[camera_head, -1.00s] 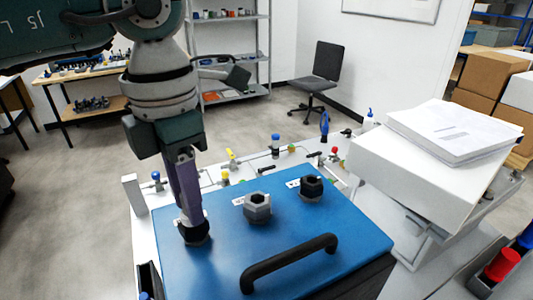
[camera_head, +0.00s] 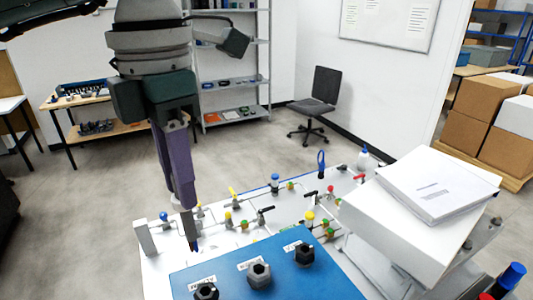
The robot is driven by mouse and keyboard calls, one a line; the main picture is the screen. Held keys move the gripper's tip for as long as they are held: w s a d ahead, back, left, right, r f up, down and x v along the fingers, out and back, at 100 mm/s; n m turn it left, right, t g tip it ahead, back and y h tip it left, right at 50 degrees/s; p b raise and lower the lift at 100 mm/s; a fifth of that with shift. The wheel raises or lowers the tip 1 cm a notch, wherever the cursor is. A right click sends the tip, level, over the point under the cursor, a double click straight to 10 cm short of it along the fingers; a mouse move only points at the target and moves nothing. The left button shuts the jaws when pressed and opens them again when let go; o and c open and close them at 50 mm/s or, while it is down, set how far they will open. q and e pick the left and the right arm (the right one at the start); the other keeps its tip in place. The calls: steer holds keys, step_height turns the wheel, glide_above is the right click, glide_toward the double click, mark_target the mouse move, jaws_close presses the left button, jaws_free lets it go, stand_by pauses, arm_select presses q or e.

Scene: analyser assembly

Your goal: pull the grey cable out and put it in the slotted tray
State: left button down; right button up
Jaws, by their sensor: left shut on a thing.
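My left gripper (camera_head: 186,205), with purple fingers, points down at the left of the head view. It is shut on a short, slim dark grey piece (camera_head: 190,230) with a bluish lower end, which hangs below the fingertips. I take this to be the grey cable; its full shape is not clear. It shows just past the back left of the blue panel (camera_head: 320,285). Three dark hexagonal sockets stand in a row on the panel: left (camera_head: 206,292), middle (camera_head: 259,275) and right (camera_head: 304,255). I cannot make out the slotted tray. My right gripper is out of view.
Behind the panel, a white surface carries small valves with coloured handles, such as a yellow one (camera_head: 310,217). A thick paper stack (camera_head: 437,184) lies on a white box (camera_head: 405,228) at the right.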

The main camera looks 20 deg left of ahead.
arm_select(q)
steer(key=shift+r+p, duration=2.3)
steer(key=shift+r, duration=1.9)
